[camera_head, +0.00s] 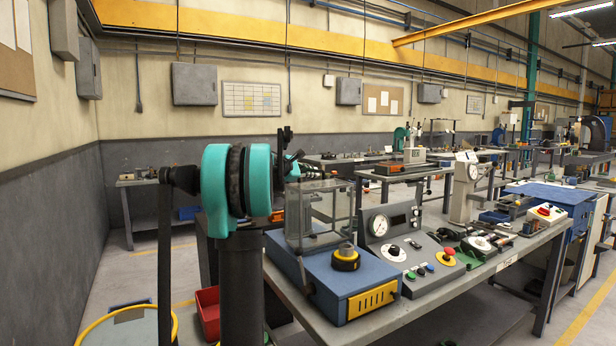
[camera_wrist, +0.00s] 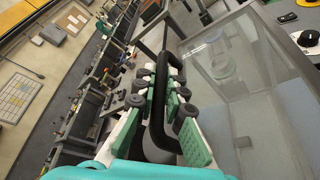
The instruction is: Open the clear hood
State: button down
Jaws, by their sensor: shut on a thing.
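The clear hood (camera_head: 320,212) is a see-through box with a grey frame, standing upright on the blue base (camera_head: 345,272) of a bench unit and looking closed. In the wrist view its clear panel (camera_wrist: 240,80) fills the right side. A black bar handle (camera_wrist: 157,112) runs along the hood's near side. My gripper (camera_wrist: 165,85), with green pads, is shut on this handle, one finger on each side. In the head view my turquoise arm covers the handle and most of the gripper, left of the hood.
A black and yellow round part (camera_head: 346,259) sits on the blue base in front of the hood. A control panel with a gauge (camera_head: 379,225) and a red button (camera_head: 448,252) stands to the right. A red bin (camera_head: 207,312) is below on the left.

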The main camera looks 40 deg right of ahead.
jog(key=shift+s+a+r, duration=0.2)
jog(key=shift+s, duration=0.4)
jog(key=c, duration=1.9)
grip_release()
jog(key=shift+o, duration=0.2)
jog(key=v, duration=1.2)
jog(key=shift+w, duration=0.1)
